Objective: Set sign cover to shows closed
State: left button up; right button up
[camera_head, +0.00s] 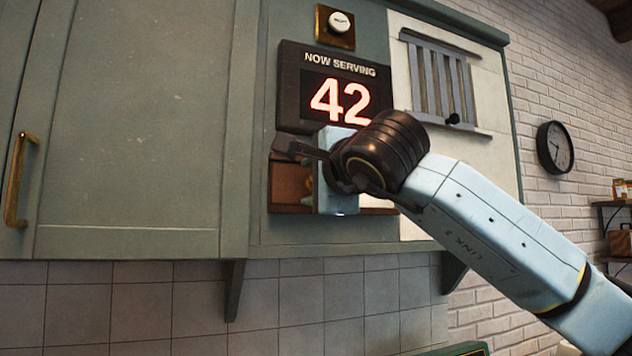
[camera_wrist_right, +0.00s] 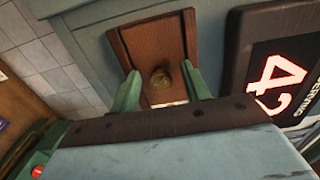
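A brown wooden sign cover (camera_head: 289,186) with a brass knob is on the green cabinet, below the lit "NOW SERVING 42" display. My right gripper (camera_head: 337,168) is in front of it and hides most of it. In the right wrist view the sign cover (camera_wrist_right: 139,47) shows its brass knob (camera_wrist_right: 162,77), with a small pale patch by it. My right gripper's fingers (camera_wrist_right: 161,85) are open, one on each side of the knob; I cannot tell whether they touch it. Any lettering on the sign is hidden. My left gripper is not in view.
The display (camera_head: 340,90) is just above my right gripper. A white knob on a brass plate (camera_head: 336,40) is higher up. A slatted vent with a black knob (camera_head: 440,80) is to the right. A brass-handled cabinet door (camera_head: 130,120) fills the left.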

jog(key=shift+d, duration=0.25)
jog(key=b+v, duration=0.4)
jog(key=v, duration=0.9)
jog(key=shift+s, duration=0.15)
jog(key=shift+a, duration=0.1)
